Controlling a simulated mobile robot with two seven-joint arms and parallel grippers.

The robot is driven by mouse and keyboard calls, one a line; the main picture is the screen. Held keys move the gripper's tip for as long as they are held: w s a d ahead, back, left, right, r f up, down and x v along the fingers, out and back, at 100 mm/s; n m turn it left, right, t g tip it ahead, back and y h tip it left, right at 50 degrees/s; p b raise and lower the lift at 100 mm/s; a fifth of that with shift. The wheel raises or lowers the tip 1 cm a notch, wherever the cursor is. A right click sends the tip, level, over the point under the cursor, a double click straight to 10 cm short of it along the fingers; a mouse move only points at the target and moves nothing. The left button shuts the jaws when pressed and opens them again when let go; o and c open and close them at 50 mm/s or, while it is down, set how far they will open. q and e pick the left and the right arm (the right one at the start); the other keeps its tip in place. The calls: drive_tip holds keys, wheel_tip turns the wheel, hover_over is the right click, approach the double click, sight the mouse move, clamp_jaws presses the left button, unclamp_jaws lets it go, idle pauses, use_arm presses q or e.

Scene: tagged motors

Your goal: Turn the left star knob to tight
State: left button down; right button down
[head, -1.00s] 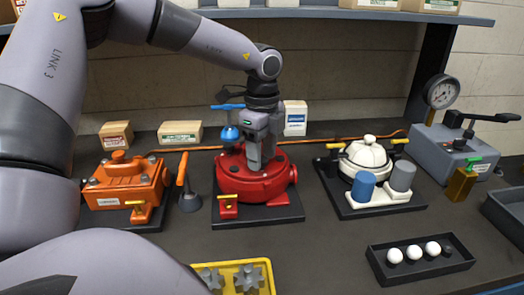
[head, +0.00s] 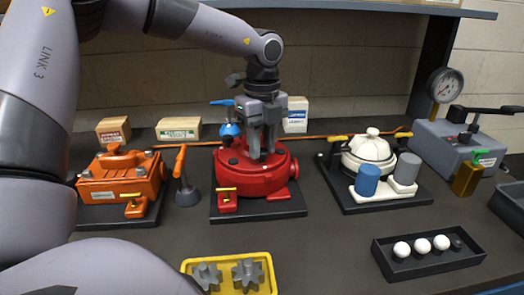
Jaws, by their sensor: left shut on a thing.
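My left gripper (head: 263,142) points straight down onto the top of the red round motor housing (head: 250,182). Its fingers are close together and shut on a small part there. The fingers hide this part almost wholly, so its star shape cannot be made out; it sits where a star knob would. The red housing stands on a dark base plate (head: 285,208), with a yellow-handled piece (head: 226,193) at its front left. Two grey star-shaped pieces (head: 207,276) (head: 247,273) lie in a yellow tray (head: 225,257) at the front. My right gripper is not in view.
An orange motor (head: 118,180) and a grey cone with an orange handle (head: 186,190) stand left. A blue-handled valve (head: 229,129) is close behind the gripper. A white-domed unit (head: 371,150) stands right, a dark tray with white balls (head: 408,268) in front.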

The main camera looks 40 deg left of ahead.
use_arm(q)
drive_tip(key=m+b, duration=0.1)
drive_tip(key=m, duration=0.3)
drive_tip(key=shift+m, duration=0.3)
drive_tip(key=m+b, duration=0.1)
drive_tip(key=m, duration=0.2)
drive_tip(key=shift+r+m, duration=0.1)
drive_tip(key=shift+m, duration=0.3)
drive_tip(key=m, duration=0.3)
drive_tip(key=shift+w+m, duration=0.1)
drive_tip(key=shift+m, duration=0.2)
drive_tip(key=m, duration=0.3)
drive_tip(key=shift+r, duration=0.1)
drive_tip(key=m, duration=0.4)
drive_tip(key=m+p, duration=0.1)
drive_tip(key=m, duration=0.5)
drive_tip(key=shift+w+r+m, duration=0.1)
drive_tip(key=shift+m, duration=0.2)
drive_tip(key=m, duration=0.3)
drive_tip(key=shift+m+p, duration=0.3)
drive_tip(key=m, duration=0.4)
drive_tip(key=shift+p, duration=0.3)
drive_tip(key=m, duration=0.5)
drive_tip(key=shift+m+p, duration=0.45)
drive_tip(key=shift+m, duration=1.65)
